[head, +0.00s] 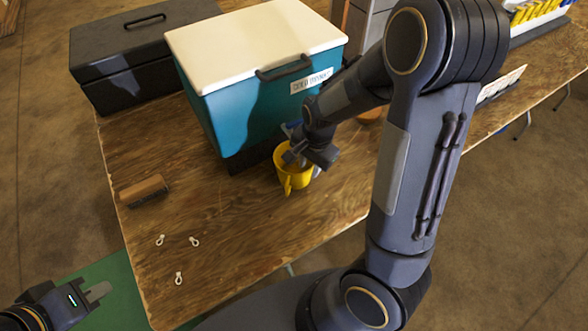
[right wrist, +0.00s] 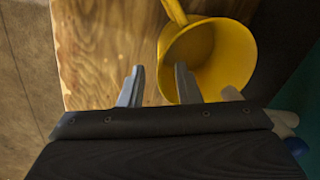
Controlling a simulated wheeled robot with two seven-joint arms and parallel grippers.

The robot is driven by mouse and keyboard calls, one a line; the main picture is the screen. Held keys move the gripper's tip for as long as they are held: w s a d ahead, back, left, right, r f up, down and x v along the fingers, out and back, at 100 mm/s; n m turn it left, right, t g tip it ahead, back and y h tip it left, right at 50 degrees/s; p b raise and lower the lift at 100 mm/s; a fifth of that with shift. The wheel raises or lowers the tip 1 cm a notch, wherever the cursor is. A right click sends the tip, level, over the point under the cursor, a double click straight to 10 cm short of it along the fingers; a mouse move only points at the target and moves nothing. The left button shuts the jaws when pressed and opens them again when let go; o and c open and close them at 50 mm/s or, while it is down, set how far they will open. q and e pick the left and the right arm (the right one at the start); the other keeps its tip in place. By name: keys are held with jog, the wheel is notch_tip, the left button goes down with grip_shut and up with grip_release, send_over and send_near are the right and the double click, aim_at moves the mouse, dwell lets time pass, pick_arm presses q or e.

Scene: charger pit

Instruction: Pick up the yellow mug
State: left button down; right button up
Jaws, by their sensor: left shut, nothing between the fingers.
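The yellow mug (head: 293,176) stands upright on the wooden table in front of the teal cooler, its handle toward the table's near edge. In the right wrist view the mug (right wrist: 228,62) is seen from above, open and apparently empty. My right gripper (head: 305,160) is at the mug in the head view, its fingers partly hidden. In the right wrist view my right gripper (right wrist: 160,78) is open; one finger overlaps the mug's opening and the other is outside its left wall. Contact cannot be told. My left gripper (head: 102,291) is shut and empty, off the table's near left.
The teal cooler (head: 240,110) with a white lid stands behind the mug. A black toolbox (head: 130,60) is at the back left. A brown brush-like block (head: 143,190) and several small pale hooks (head: 195,241) lie on the left.

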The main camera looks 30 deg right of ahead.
aim_at(308, 171)
notch_tip(308, 171, down, 4)
jog(key=shift+w+a+r, duration=0.1)
jog(key=shift+w+r, duration=0.05)
jog(key=shift+r, duration=0.1)
grip_shut()
